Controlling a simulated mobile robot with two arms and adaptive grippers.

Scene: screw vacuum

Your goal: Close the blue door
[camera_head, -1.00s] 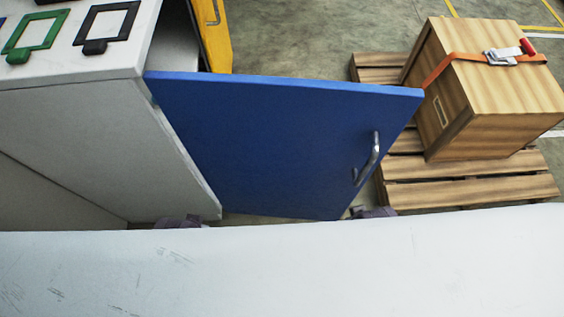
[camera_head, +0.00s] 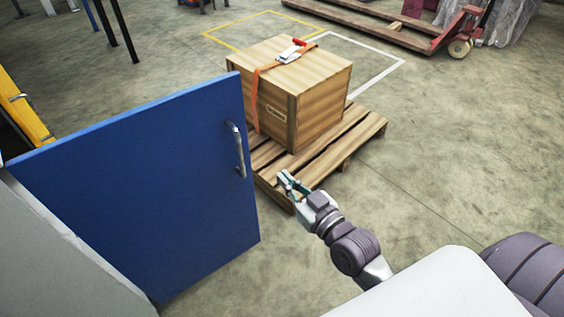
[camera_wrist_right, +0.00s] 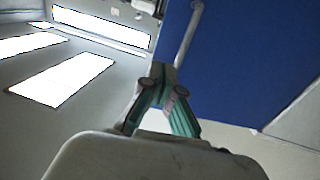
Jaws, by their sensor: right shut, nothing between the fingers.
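The blue door (camera_head: 150,185) stands open on the left of the head view, swung out from a pale grey cabinet (camera_head: 70,255). Its metal handle (camera_head: 236,148) is near the free edge. My right gripper (camera_head: 287,180) is shut and empty, to the right of the door's free edge and apart from the handle in the head view. In the right wrist view, the gripper's tips (camera_wrist_right: 163,75) show near the lower end of the handle (camera_wrist_right: 188,32), with the blue door (camera_wrist_right: 245,65) to the right; I cannot tell the gap. My left gripper is not in view.
A wooden crate (camera_head: 318,90) with an orange strap stands on a wooden pallet (camera_head: 365,128) behind the gripper. A red pallet truck (camera_head: 440,35) is at the back right. The floor on the right is mostly clear.

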